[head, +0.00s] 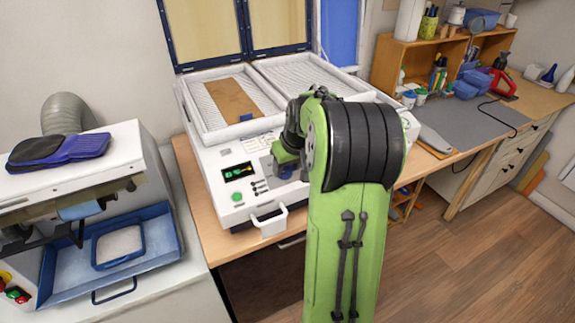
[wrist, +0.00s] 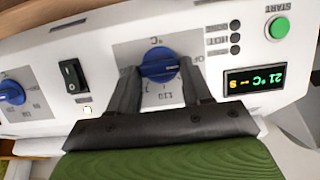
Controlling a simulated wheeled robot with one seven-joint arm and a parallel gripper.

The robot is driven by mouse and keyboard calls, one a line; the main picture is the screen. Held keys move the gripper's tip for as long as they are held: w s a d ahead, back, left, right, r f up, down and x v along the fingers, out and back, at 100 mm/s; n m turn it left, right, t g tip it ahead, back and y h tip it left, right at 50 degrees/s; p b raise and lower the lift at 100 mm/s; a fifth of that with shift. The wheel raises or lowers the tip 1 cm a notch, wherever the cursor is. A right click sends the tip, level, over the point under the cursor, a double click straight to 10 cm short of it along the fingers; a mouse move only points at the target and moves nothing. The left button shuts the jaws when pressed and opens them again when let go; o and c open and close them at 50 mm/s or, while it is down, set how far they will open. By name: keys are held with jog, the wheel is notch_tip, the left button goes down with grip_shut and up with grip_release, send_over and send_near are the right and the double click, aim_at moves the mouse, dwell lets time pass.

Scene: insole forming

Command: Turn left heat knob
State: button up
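The left heat knob (wrist: 159,66) is a round blue dial on a grey scale plate on the machine's white front panel. The wrist view shows the panel roughly upside down. My gripper (wrist: 160,70) has its two dark fingers on either side of this knob, with the fingertips close to its sides. The fingers are apart, and I cannot tell whether they touch it. In the head view my green arm reaches to the panel (head: 262,200) and covers most of the knob.
A second blue knob (wrist: 12,92) and a black rocker switch (wrist: 73,75) are on the panel. The display (wrist: 254,79) reads 21 °C, near the green START button (wrist: 279,27). A white handle (head: 269,221) juts from the machine's front. Another machine (head: 95,190) stands left.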

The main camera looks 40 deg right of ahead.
jog(key=shift+c, duration=1.3)
